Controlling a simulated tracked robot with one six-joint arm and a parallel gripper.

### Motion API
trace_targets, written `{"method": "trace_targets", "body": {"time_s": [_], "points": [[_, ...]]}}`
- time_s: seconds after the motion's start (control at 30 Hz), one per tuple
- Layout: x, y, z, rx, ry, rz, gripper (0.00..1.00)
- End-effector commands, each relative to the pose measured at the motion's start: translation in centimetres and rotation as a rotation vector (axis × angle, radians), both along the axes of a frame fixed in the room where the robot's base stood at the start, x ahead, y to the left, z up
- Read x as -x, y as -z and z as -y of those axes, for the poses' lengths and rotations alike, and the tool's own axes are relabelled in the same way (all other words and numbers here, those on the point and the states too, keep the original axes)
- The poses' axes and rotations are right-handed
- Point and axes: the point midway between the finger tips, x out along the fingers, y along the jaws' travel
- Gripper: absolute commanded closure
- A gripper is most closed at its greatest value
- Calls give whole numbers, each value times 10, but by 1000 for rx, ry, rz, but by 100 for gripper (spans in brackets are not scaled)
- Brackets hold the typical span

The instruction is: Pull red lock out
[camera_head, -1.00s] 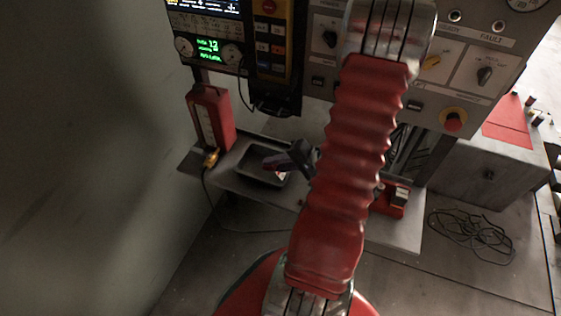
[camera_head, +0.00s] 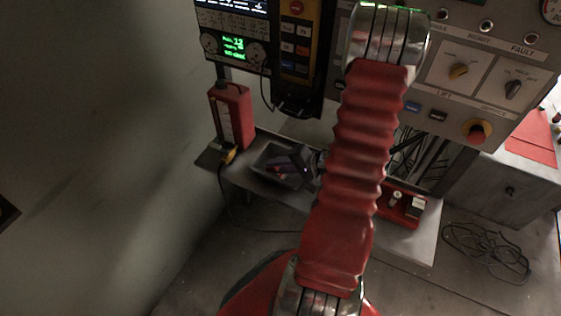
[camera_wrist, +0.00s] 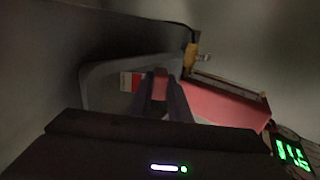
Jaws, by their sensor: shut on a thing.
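My gripper (camera_wrist: 160,88) is shut on a small red piece (camera_wrist: 160,84), which I take to be the red lock. It shows between the two dark fingers in the wrist view. The fingers and the lower part of the piece overlap, so its full shape is hidden. In the head view my gripper (camera_head: 298,162) is a dark shape beside and over the grey tray (camera_head: 258,160) on the shelf; the red arm sleeve covers part of it. A red-and-white item (camera_wrist: 130,81) shows just left of the fingers in the wrist view, within the tray outline.
A red box (camera_head: 232,118) with a yellow connector (camera_head: 228,155) and cable stands left of the tray. The control panel (camera_head: 480,75) rises behind. A red holder (camera_head: 400,205) sits on the shelf to the right. Coiled cable (camera_head: 485,250) lies on the floor.

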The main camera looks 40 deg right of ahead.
Motion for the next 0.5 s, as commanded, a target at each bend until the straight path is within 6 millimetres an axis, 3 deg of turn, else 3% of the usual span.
{"method": "trace_targets", "body": {"time_s": [0.43, 0.47, 0.5], "points": [[0, 6, 1, 1, 0, 0, 100], [0, 6, 1, 1, 0, 0, 83], [0, 6, 1, 1, 0, 0, 80]]}}
